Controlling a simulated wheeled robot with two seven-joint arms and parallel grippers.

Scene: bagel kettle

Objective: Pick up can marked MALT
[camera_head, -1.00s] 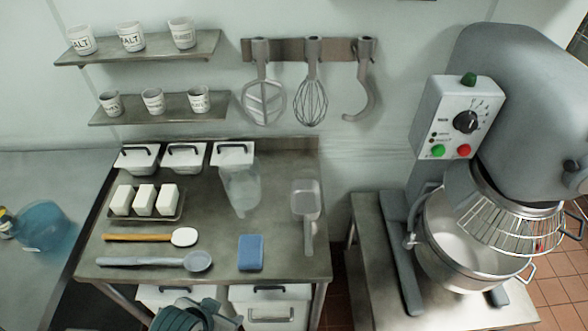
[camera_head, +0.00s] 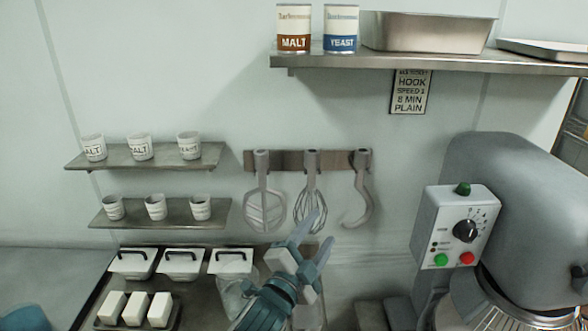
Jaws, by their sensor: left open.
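The can marked MALT (camera_head: 294,29) stands upright on the high metal shelf (camera_head: 420,60), near its left end. It is white on top with a brown lower band. My left gripper (camera_head: 314,236) is open and empty, in front of the hanging whisk. It is well below the can and apart from it. My right gripper does not show.
A blue-banded YEAST can (camera_head: 340,30) stands just right of the MALT can, with a metal pan (camera_head: 428,32) beyond. A rack (camera_head: 290,160) holds hanging tools. A large mixer (camera_head: 520,210) fills the right. Small shelves with cups (camera_head: 140,147) are at left.

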